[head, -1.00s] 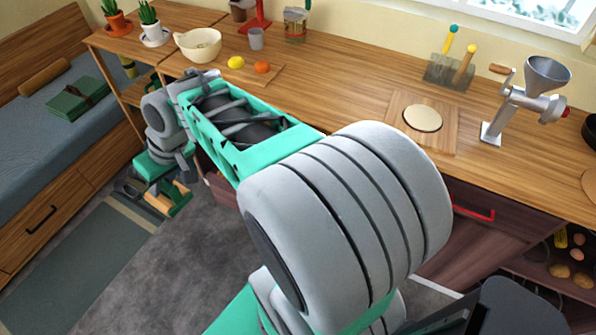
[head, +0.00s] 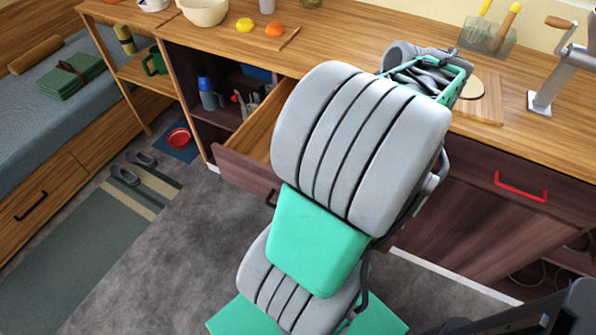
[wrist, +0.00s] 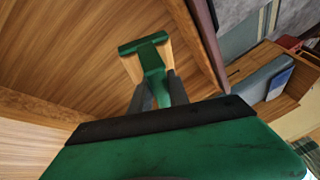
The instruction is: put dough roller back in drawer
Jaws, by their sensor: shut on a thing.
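The dough roller (wrist: 152,62) is green with pale wooden parts beside its stem, and it shows in the wrist view. My gripper (wrist: 161,91) is shut on its stem between two dark fingers. Behind it the wrist view shows the bare wooden inside of the drawer (wrist: 60,45), with the dark front along the upper right. Whether the roller touches the wood I cannot tell. In the head view the drawer (head: 262,132) stands open below the worktop, its right part hidden by my arm. The gripper and roller are hidden there.
The worktop (head: 345,42) holds a cutting board with lemon (head: 244,25) and orange (head: 275,28), a bowl (head: 204,10) and a metal grinder (head: 560,65). A closed drawer with a red handle (head: 520,188) is at right.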

